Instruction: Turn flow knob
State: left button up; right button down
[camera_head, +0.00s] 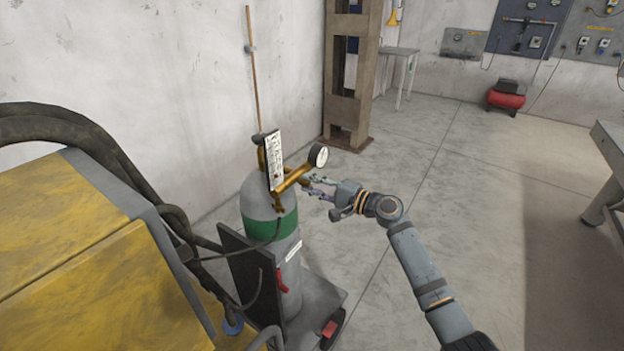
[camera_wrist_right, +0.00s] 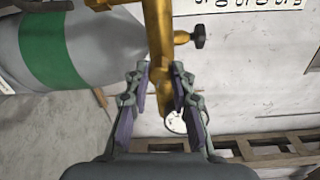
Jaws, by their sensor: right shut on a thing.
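A brass regulator (camera_head: 294,180) with a round gauge (camera_head: 318,156) sits on top of a grey cylinder with a green band (camera_head: 270,226). My right gripper (camera_head: 318,187) reaches the regulator from the right. In the right wrist view, its fingers (camera_wrist_right: 161,85) are shut on a brass end piece (camera_wrist_right: 162,102) of the regulator, one finger on each side. I cannot tell clearly whether this piece is the flow knob. A small black knob (camera_wrist_right: 199,36) on a brass stem stands apart from the fingers. The gauge is partly hidden by a finger there. My left gripper is out of view.
The cylinder stands on a dark cart (camera_head: 322,290). A yellow machine (camera_head: 90,260) with thick black hoses (camera_head: 110,150) fills the left side. A thin rod (camera_head: 252,90) rises near the wall. The floor to the right is open, with a table (camera_head: 608,140) at the edge.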

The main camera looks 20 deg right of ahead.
jog(key=m+p, duration=0.4)
jog(key=m, duration=0.3)
jog(key=shift+r, duration=0.1)
jog(key=m+p, duration=0.4)
jog(key=m, duration=0.2)
jog(key=shift+y, duration=0.4)
jog(key=m+p, duration=0.2)
jog(key=m, duration=0.2)
jog(key=shift+p, duration=0.3)
jog(key=m+p, duration=0.2)
jog(key=m, duration=0.1)
jog(key=shift+m, duration=0.3)
jog(key=m, duration=0.1)
jog(key=m+p, duration=0.1)
jog(key=shift+f+m, duration=0.2)
jog(key=shift+m, duration=0.1)
jog(key=shift+s+f+m+p, duration=0.15)
jog(key=shift+m+p, duration=0.8)
jog(key=shift+m, duration=0.65)
jog(key=c, duration=1.1)
grip_release()
jog(key=shift+c, duration=0.2)
